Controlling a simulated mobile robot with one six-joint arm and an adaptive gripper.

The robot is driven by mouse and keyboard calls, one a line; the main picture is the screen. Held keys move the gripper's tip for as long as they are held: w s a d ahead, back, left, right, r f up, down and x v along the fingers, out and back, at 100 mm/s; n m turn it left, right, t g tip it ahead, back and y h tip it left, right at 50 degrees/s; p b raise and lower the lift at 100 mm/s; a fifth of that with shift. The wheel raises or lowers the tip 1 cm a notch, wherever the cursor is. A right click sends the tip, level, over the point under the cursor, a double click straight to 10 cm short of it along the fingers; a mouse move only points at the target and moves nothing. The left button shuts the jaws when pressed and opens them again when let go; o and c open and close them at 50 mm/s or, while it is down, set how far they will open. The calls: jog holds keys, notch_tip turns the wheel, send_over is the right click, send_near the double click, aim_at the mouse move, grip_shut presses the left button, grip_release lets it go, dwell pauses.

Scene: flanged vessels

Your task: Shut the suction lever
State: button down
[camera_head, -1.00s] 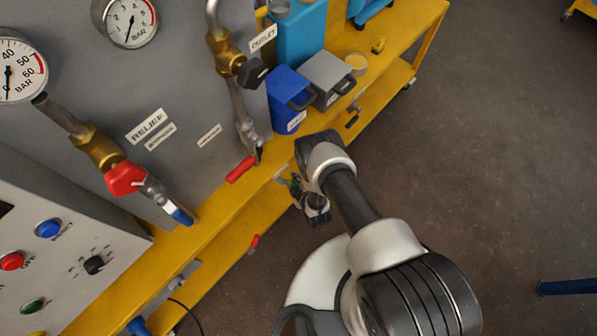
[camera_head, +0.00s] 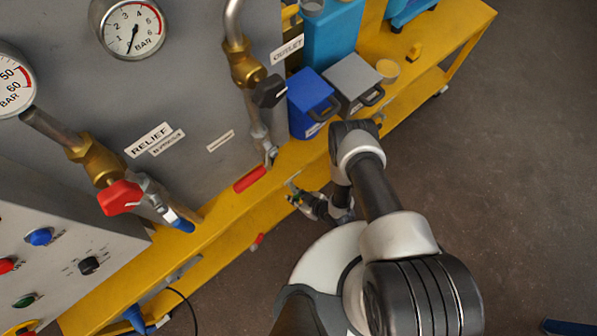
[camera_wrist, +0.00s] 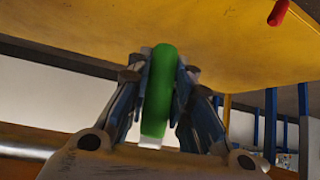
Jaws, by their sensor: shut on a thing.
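My gripper (camera_wrist: 160,70) is shut on a green handle (camera_wrist: 159,95), which stands upright between the fingers in the wrist view. In the head view my gripper (camera_head: 302,200) is beside the front edge of the yellow bench, partly under my arm, with a bit of green at its tip. No suction label is readable, and what the green handle is fixed to is hidden. A red lever handle (camera_head: 250,179) hangs from the outlet pipe, left of my gripper. A smaller red handle (camera_head: 257,241) is at the bench front below.
The yellow bench (camera_head: 222,215) carries blue (camera_head: 312,100) and grey (camera_head: 352,80) containers behind my arm. The relief pipe has a red knob (camera_head: 120,198) and a blue-tipped lever (camera_head: 181,223).

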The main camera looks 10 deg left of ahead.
aim_at(298, 199)
jog(key=shift+s+a, duration=0.1)
dwell(0.4)
jog(key=c, duration=1.4)
grip_release()
jog(key=v, duration=0.7)
jog(key=shift+r, duration=0.15)
jog(key=shift+d, duration=0.25)
